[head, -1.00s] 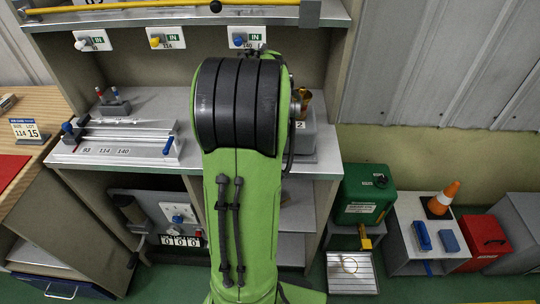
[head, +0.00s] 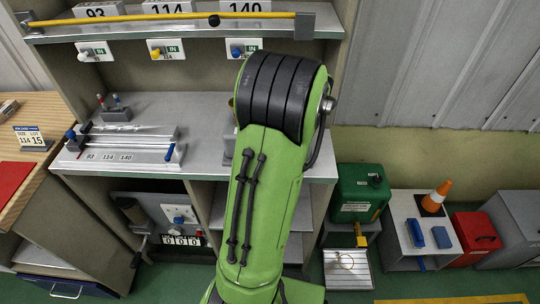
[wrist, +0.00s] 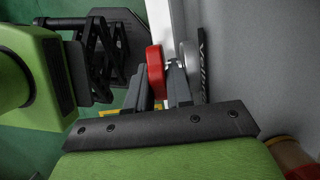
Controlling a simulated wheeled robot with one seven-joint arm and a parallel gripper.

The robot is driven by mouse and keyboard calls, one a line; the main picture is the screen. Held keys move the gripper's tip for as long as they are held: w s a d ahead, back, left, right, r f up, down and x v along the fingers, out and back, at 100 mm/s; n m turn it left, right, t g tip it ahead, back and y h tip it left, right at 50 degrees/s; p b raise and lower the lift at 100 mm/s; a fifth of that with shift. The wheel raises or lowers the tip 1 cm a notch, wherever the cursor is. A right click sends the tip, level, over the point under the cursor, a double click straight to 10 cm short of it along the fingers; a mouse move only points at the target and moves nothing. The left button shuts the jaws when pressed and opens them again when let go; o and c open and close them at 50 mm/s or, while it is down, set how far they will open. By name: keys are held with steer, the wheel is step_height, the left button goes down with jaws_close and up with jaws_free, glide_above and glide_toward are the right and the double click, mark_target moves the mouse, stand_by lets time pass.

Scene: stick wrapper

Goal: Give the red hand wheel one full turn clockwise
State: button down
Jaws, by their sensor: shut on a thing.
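The red hand wheel (wrist: 155,70) shows in the wrist view as a red disc seen nearly edge-on. It stands close to a grey wall or panel. My gripper (wrist: 158,82) is shut on the wheel, with one grey finger on each side of its rim. A round grey part sits just right of the wheel. In the head view my green arm hides the gripper and the wheel.
In the head view, a grey shelf bench (head: 225,107) carries a measuring fixture (head: 120,143) at left. Several tagged knobs hang above. A green canister (head: 361,192), orange cone (head: 437,196) and red box (head: 475,231) stand at right.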

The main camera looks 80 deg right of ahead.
steer(key=c, duration=1.1)
jaws_free()
steer(key=p+v, duration=0.8)
steer(key=v, duration=0.7)
steer(key=shift+r, duration=0.35)
